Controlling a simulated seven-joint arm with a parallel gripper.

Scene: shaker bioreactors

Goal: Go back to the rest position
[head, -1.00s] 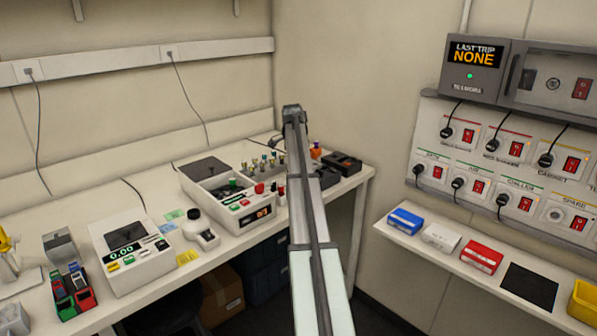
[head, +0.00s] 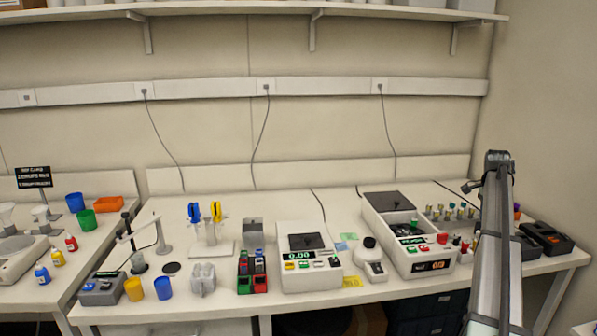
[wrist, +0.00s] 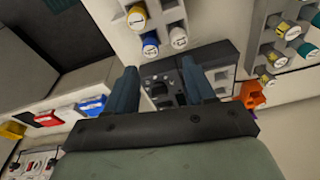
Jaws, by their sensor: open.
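My arm reaches up at the right of the head view, its upper end (head: 497,160) in front of the right part of the bench. The fingers of my gripper (wrist: 166,86) show in the wrist view. They are spread apart, with nothing between them. Beyond them lies a dark device (wrist: 170,75) with a grey panel, and racks with capped tubes (wrist: 150,44) are above and to the right. The fingertips appear apart from these things.
The bench holds a shaker (head: 403,228) with a dark lid, a white balance (head: 307,262), a blue cup (head: 163,287) and black devices (head: 548,238) at the right end. A shelf (head: 380,14) runs above.

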